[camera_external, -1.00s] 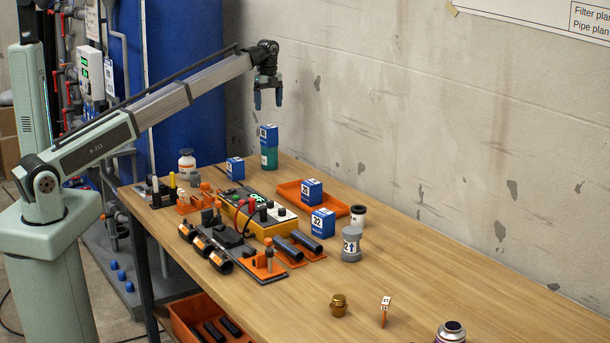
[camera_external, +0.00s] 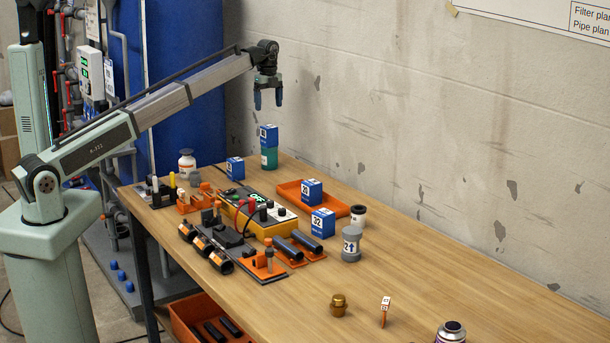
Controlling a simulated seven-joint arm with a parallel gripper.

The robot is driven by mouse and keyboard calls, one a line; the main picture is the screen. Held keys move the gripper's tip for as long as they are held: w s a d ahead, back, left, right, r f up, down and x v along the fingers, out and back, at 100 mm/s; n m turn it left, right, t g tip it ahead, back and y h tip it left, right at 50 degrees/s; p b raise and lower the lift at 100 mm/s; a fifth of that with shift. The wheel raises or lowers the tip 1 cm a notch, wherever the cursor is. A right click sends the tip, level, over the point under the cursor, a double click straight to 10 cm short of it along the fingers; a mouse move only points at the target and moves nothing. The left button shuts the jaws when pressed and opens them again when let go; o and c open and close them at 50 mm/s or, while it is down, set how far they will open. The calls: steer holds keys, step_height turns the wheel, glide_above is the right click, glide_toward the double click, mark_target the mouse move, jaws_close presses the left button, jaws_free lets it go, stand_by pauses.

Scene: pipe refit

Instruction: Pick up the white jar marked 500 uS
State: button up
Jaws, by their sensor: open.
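A white jar (camera_external: 187,164) with an orange-marked label stands upright near the table's far left end. A small white jar (camera_external: 358,218) with a dark top stands right of the orange tray. The writing on both is too small to read, so I cannot tell which is marked 500 uS. My gripper (camera_external: 268,100) is open and empty, fingers pointing down. In the picture it hangs above a blue box (camera_external: 268,137) on a green jar (camera_external: 269,158), apart from them and well clear of both white jars.
Blue boxes (camera_external: 235,168) (camera_external: 323,223) and an orange tray (camera_external: 335,204) crowd the table's far half. A yellow meter (camera_external: 262,226), black pipe pieces (camera_external: 305,241) and a grey container (camera_external: 351,244) stand nearer. A brass fitting (camera_external: 338,306) sits in front. The table's right side is mostly clear.

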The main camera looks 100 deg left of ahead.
steer(key=shift+c, duration=0.6)
steer(key=shift+w+d, duration=0.1)
steer(key=shift+w, duration=0.1)
steer(key=w+d+f+m, duration=0.2)
steer(key=w+d+m, duration=0.1)
steer(key=w+d, duration=1.3)
steer(key=m, duration=0.6)
glide_toward(359, 213)
steer(key=shift+a+r, duration=1)
steer(key=shift+a, duration=0.2)
steer(key=f, duration=0.8)
steer(key=shift+s, duration=0.4)
steer(key=shift+w+a+f, duration=0.1)
steer(key=shift+w+f, duration=0.05)
steer(key=shift+f, duration=1.25)
steer(key=shift+w+a+f, duration=0.1)
steer(key=shift+f, duration=1.25)
steer(key=c, duration=1.1)
steer(key=shift+o, duration=0.2)
